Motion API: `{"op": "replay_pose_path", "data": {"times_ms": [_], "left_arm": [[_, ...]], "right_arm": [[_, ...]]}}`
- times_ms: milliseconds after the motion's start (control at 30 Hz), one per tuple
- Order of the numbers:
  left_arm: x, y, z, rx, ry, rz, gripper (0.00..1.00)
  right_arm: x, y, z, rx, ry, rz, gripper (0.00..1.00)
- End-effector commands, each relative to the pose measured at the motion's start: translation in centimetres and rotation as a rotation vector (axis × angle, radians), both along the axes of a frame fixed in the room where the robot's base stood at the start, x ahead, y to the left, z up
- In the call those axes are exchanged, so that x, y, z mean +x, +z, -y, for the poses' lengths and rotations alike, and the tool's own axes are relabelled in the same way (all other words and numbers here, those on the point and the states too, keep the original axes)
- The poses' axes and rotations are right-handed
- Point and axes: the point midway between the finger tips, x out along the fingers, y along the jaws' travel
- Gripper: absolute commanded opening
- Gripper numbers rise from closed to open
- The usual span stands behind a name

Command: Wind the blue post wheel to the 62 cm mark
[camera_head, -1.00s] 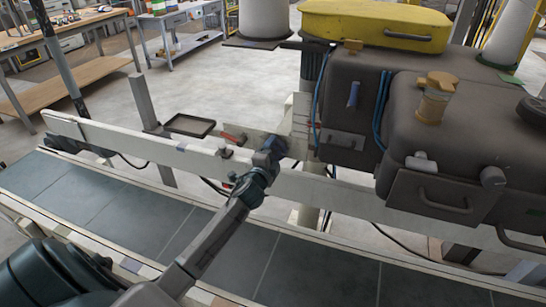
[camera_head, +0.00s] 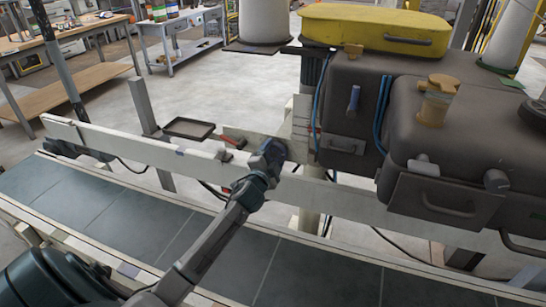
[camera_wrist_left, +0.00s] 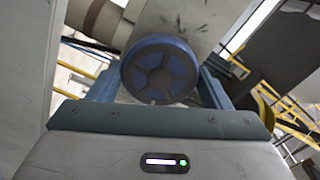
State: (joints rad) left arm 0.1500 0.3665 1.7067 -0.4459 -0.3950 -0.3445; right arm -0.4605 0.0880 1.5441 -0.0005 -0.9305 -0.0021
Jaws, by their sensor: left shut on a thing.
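The blue post wheel (camera_wrist_left: 160,68) is a round, spoked blue disc, facing the left wrist camera on a scuffed grey-white plate. In the head view, its blue (camera_head: 274,150) shows beside the pale post plate (camera_head: 300,118), partly covered by my gripper. My left gripper (camera_head: 264,163) reaches across the conveyor and is shut on the wheel. In the left wrist view its two blue-grey fingers stand on either side of the rim. I cannot read any centimetre scale or pointer in these views. My right gripper is not in view.
A pale guide rail (camera_head: 130,143) runs along the dark tiled conveyor (camera_head: 130,220). A red lever (camera_head: 234,142) and small black tray (camera_head: 188,128) are left of the wheel. The dark bagger housing (camera_head: 350,100) with blue hoses stands close on the right.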

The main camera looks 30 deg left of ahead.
Motion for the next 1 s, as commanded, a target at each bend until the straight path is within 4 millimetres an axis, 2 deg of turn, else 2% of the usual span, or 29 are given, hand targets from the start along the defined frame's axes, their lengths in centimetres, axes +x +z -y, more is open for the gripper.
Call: {"op": "replay_pose_path", "data": {"times_ms": [67, 100, 200, 567, 667, 800, 1000], "left_arm": [[0.0, -0.2, 0.0, -0.001, 0.001, -0.003, 0.49], [0.0, -0.2, 0.0, -0.001, 0.001, -0.003, 0.76], [0.0, -0.2, 0.0, 0.000, 0.001, -0.003, 0.94], [-0.5, -0.1, 0.1, 0.002, 0.000, -0.001, 0.94], [-1.8, -0.2, 0.4, 0.002, -0.001, -0.002, 0.94], [-4.5, -0.4, 1.1, 0.003, -0.001, -0.004, 0.94], [-8.2, -0.3, 2.0, 0.003, -0.001, -0.004, 0.94]], "right_arm": [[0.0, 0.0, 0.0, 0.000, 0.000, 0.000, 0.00], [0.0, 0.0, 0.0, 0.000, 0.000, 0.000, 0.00], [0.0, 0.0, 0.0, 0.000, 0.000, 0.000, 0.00], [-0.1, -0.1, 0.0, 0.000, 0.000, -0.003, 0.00], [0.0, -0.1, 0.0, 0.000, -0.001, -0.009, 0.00], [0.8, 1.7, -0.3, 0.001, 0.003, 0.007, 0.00], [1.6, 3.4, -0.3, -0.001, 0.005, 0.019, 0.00]]}}
